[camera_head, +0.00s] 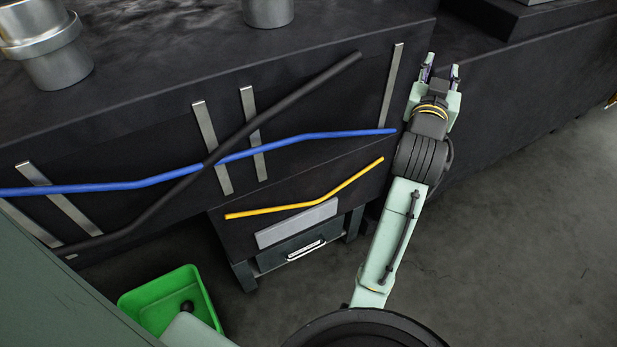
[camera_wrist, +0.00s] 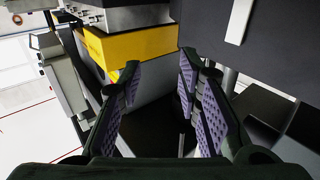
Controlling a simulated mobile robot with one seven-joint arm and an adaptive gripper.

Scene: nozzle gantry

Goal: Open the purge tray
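The purge tray (camera_head: 290,250) is a dark drawer low in the cabinet, under a grey plate, with a light bar handle (camera_head: 306,251) on its front. It looks shut. My gripper (camera_head: 440,72) is raised to the right of the cabinet's front, well above and to the right of the tray, pointing away. In the wrist view my gripper (camera_wrist: 160,85) has its two purple-padded fingers apart with nothing between them. The tray cannot be made out in the wrist view.
Blue (camera_head: 300,138), yellow (camera_head: 310,205) and black (camera_head: 280,105) pipes run across the cabinet front above the tray. A green bin (camera_head: 195,290) stands on the floor at lower left. A yellow block (camera_wrist: 125,45) shows in the wrist view. Floor at right is clear.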

